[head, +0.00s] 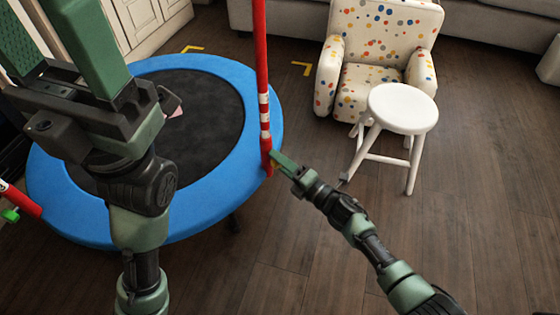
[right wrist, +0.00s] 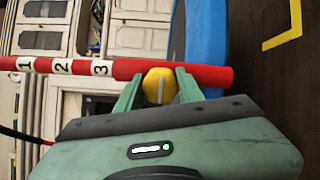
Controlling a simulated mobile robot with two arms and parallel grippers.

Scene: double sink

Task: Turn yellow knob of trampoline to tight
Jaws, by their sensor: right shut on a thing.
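The trampoline (head: 55,195) has a blue rim around a black mat, and a red post (head: 261,55) with white bands stands at its right edge. The yellow knob (right wrist: 160,84) is on this post, beside the numbers 1, 2 and 3 in the right wrist view. My right gripper (head: 273,158) is at the lower part of the post. In the right wrist view its fingers (right wrist: 160,92) are shut on the yellow knob, one on each side. My left gripper (head: 52,42) is raised over the trampoline's left side, open, with nothing between its fingers.
A green knob (head: 10,215) on another red post shows at the left edge. A white stool (head: 403,108) and a spotted armchair (head: 375,40) stand to the right of the trampoline. The wooden floor (head: 480,220) at the lower right is clear.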

